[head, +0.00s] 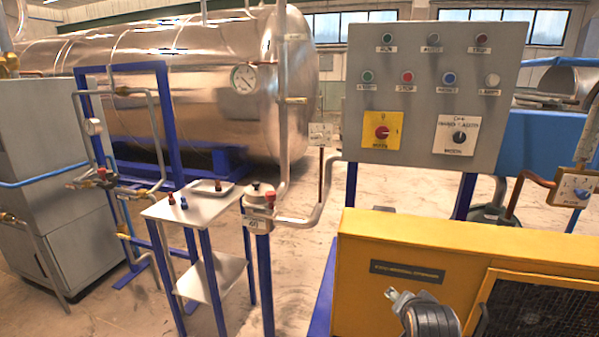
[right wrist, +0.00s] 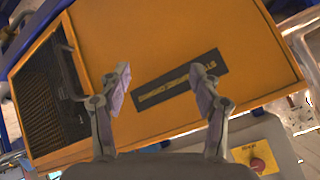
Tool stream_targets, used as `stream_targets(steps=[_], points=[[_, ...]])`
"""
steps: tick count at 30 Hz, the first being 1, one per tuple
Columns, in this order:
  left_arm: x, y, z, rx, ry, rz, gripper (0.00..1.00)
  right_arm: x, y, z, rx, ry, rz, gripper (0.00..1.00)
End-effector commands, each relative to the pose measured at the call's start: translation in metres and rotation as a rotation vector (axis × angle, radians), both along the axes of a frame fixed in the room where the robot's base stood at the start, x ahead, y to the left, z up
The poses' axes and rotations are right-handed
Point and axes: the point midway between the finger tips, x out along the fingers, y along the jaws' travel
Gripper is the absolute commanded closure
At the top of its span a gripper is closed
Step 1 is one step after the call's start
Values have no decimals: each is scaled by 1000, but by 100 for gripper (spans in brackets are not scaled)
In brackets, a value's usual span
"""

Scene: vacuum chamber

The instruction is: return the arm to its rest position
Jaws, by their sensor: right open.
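My right gripper (head: 399,296) shows at the bottom of the head view, in front of the yellow housing (head: 385,285). In the right wrist view its two fingers are spread apart with nothing between them, so the right gripper (right wrist: 161,80) is open and empty. The fingers show over the yellow housing (right wrist: 180,35) and its dark label plate (right wrist: 178,83); I cannot tell the exact gap to the surface. My left gripper and arm are not in view.
A grey control panel (head: 430,100) with several buttons and knobs stands behind the housing. A small table (head: 195,205) with a valve post (head: 262,215) beside it stands left. A large metal tank (head: 190,90) is behind. Some floor (head: 300,260) between is clear.

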Motion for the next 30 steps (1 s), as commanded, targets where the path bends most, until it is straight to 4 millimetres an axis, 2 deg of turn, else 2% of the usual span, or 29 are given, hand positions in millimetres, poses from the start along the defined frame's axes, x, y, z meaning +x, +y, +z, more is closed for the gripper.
stream_targets(steps=[1,3,6,12,18,21,24,26,30], points=[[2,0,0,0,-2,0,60,-27,-3,-30,-60,84,69,36],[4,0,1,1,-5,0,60,-60,-4,-62,-132,187,175,36],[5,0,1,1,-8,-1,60,-102,-4,-95,-208,304,315,36],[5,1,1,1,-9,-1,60,-176,1,-136,-308,484,568,36],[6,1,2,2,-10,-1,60,-240,6,-161,-363,619,801,36],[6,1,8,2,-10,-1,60,-227,3,-191,-354,625,787,36],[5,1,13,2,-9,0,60,-223,-1,-222,-345,640,785,36],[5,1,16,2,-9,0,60,-222,-3,-242,-340,650,783,36],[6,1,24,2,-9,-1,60,-226,-10,-296,-327,672,779,36]])
